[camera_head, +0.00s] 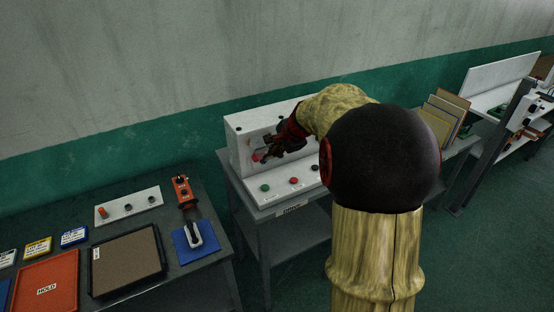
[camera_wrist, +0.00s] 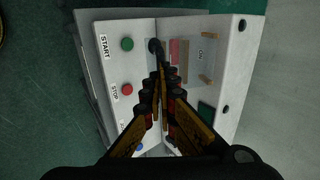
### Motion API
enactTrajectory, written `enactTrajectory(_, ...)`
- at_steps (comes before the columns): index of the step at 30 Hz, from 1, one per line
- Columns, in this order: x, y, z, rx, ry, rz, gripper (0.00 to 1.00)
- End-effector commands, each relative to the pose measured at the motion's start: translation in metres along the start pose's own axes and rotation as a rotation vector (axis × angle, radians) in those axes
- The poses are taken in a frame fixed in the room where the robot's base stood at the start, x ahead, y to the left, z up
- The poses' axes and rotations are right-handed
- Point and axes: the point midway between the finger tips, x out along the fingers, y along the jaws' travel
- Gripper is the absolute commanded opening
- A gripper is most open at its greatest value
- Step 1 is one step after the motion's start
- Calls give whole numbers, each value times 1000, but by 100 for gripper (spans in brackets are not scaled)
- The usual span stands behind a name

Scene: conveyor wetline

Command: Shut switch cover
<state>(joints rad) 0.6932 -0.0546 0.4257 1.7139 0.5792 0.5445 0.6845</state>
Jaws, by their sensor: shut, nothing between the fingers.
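The switch cover (camera_wrist: 205,60) seems to be the pale, see-through panel on the upright face of the white control box (camera_head: 240,122). It has small brass-coloured pieces at its edge, and dark lettering shows near it. A reddish strip (camera_wrist: 174,50) and a brown one lie beside it. I cannot tell how far the cover is swung. My gripper (camera_wrist: 160,70) is shut and empty, its fingertips just beside these strips; contact is unclear. In the head view my gripper (camera_head: 267,155) is at the box's front face and hides part of it.
A table with an orange tray (camera_head: 45,286) and a brown-topped tray (camera_head: 92,281) stands at left. Floor shows at right.

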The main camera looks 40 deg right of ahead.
Motion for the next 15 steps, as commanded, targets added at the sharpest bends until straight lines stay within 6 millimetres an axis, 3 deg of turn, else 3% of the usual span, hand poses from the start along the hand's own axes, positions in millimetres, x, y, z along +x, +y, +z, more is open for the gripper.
enactTrajectory(1,9,9,-1,2,1,-22,0)
enactTrajectory(15,31,32,0,-3,0,-103,0)
